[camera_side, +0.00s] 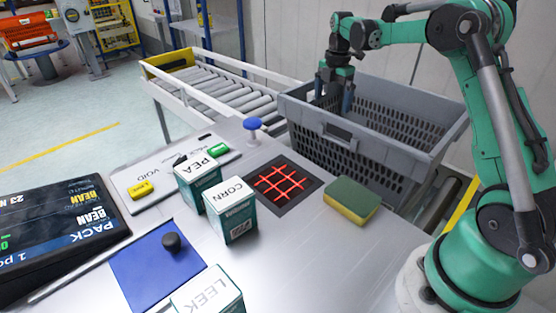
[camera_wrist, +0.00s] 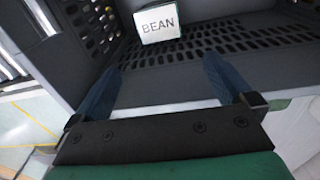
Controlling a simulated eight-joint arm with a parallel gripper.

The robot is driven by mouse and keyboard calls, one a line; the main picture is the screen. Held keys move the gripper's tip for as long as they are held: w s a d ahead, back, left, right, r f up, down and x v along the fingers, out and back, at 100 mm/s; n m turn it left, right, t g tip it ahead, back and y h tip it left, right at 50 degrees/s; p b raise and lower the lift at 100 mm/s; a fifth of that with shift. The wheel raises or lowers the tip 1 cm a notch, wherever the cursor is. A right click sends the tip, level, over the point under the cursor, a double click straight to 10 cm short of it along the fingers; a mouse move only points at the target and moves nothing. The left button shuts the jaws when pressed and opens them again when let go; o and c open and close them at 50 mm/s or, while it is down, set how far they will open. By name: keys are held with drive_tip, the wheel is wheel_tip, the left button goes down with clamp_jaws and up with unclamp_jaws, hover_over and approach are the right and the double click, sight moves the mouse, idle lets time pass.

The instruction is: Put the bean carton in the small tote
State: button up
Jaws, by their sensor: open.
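The bean carton (camera_wrist: 158,30), with a white face lettered BEAN, shows at the top of the wrist view inside a grey slotted tote. The tote's walls hide it in the side view. The grey tote (camera_side: 360,150) stands behind the bench; I cannot tell whether it is the small tote. My gripper (camera_side: 335,95) hangs at its left part, fingers down. In the wrist view the fingers (camera_wrist: 160,76) are wide apart with nothing between them, and the carton is beyond them, apart from both.
Pea (camera_side: 199,177), corn (camera_side: 231,210) and leek (camera_side: 208,293) cartons stand on the bench, with a sponge (camera_side: 351,199) and a blue knob (camera_side: 252,124). A screen (camera_side: 60,235) reads PACK BEAN. A roller conveyor (camera_side: 225,88) runs left of the tote.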

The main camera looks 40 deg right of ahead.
drive_tip(key=s+a+r+m+t, duration=0.1)
drive_tip(key=a+r+m, duration=0.35)
drive_tip(key=a, duration=0.25)
drive_tip(key=s+a+m+t, duration=0.6)
drive_tip(key=s+a+m, duration=0.6)
drive_tip(key=a+m, duration=0.1)
drive_tip(key=shift+a, duration=0.35)
drive_tip(key=shift+r, duration=0.1)
